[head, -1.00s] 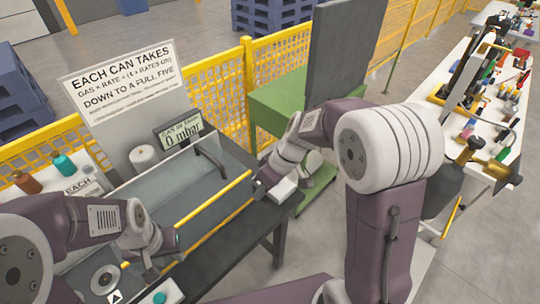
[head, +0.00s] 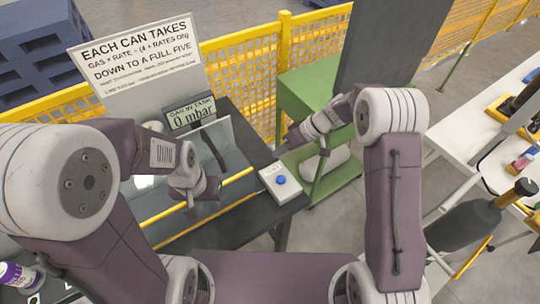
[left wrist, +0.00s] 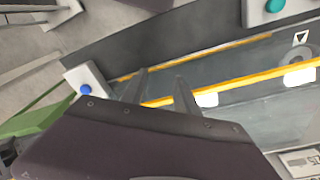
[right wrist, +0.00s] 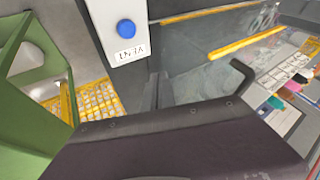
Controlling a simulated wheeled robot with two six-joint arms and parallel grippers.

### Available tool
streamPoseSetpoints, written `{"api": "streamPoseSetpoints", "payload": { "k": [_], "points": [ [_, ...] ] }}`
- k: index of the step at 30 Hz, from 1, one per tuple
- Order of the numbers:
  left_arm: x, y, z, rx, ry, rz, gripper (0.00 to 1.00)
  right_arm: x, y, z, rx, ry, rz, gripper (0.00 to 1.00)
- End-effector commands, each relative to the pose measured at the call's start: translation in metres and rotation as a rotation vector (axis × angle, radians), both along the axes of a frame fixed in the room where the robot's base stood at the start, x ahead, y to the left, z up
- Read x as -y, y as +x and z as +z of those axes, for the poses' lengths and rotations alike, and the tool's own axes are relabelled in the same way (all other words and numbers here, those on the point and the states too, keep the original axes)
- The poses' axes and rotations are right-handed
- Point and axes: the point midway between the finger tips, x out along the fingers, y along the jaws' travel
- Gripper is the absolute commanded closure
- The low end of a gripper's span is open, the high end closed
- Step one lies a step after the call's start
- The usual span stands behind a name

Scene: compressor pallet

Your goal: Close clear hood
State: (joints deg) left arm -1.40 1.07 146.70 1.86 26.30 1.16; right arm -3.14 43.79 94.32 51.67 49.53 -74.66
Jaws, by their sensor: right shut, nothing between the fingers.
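The clear hood (head: 238,148) is a see-through pane over the dark bench, with a dark bar handle (head: 213,150). Yellow strips run along the front (head: 215,212); I cannot tell which belong to the hood, or how far it stands open. The handle also shows in the right wrist view (right wrist: 243,75). My left gripper (head: 196,207) is over the yellow strips. In the left wrist view its fingers (left wrist: 160,88) are apart, with a strip beyond them and nothing visibly held. My right gripper (head: 297,136) is right of the hood, its fingers (right wrist: 158,92) together and empty.
A white box with a blue button (head: 279,180) sits on the bench's right end. A display reading 0 mbar (head: 190,114) and a large sign (head: 138,55) stand behind. A green stand (head: 310,100) with a dark upright panel (head: 385,45) is at the right.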

Motion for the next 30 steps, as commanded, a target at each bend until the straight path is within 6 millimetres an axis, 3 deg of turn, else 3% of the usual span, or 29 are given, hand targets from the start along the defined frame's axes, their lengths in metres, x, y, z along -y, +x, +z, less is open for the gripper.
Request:
{"api": "streamPoseSetpoints", "payload": {
  "k": [11,18,30],
  "points": [
    [0.000,0.000,0.016,0.000,0.000,0.000,0.64,-0.050,0.002,-0.064,-0.005,-0.002,0.002,1.00],
    [0.000,0.000,0.028,0.001,0.000,0.000,0.64,-0.076,-0.016,-0.062,-0.001,-0.001,0.001,1.00],
    [0.000,0.000,0.029,0.000,0.000,0.000,0.64,-0.081,-0.019,-0.064,-0.001,-0.001,-0.001,1.00]
  ]
}}
